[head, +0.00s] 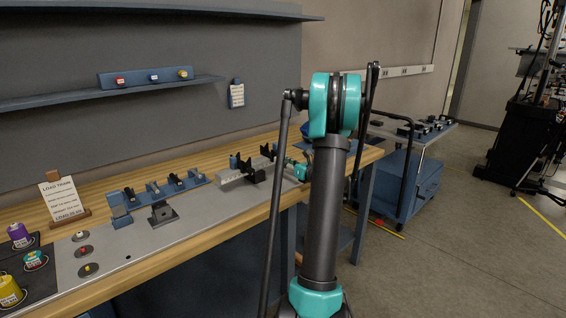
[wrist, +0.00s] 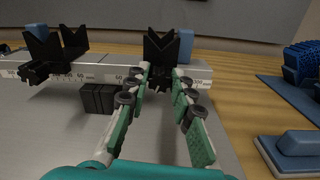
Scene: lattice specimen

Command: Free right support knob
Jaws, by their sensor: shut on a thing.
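A pale graduated rail (head: 232,181) lies on the bench and crosses the wrist view (wrist: 112,70). It carries two black V-shaped supports. The left support (wrist: 58,50) has its dark knob (wrist: 40,73) on the near side. The right support (wrist: 166,48) sits near the rail's right end, straight ahead of my gripper (wrist: 162,82). My gripper's teal and grey fingers are closed around the right support's black knob (wrist: 160,77) at the rail's front face. The fingers partly hide the knob, so its turn cannot be told. In the head view my gripper (head: 280,158) reaches the rail from the right.
A black block (wrist: 100,98) sits in front of the rail, left of my fingers. A blue tray (wrist: 292,150) and a blue textured object (wrist: 302,58) lie to the right. A blue rack (head: 160,195) and a card reading LOAD TRAIN (head: 64,198) stand farther left.

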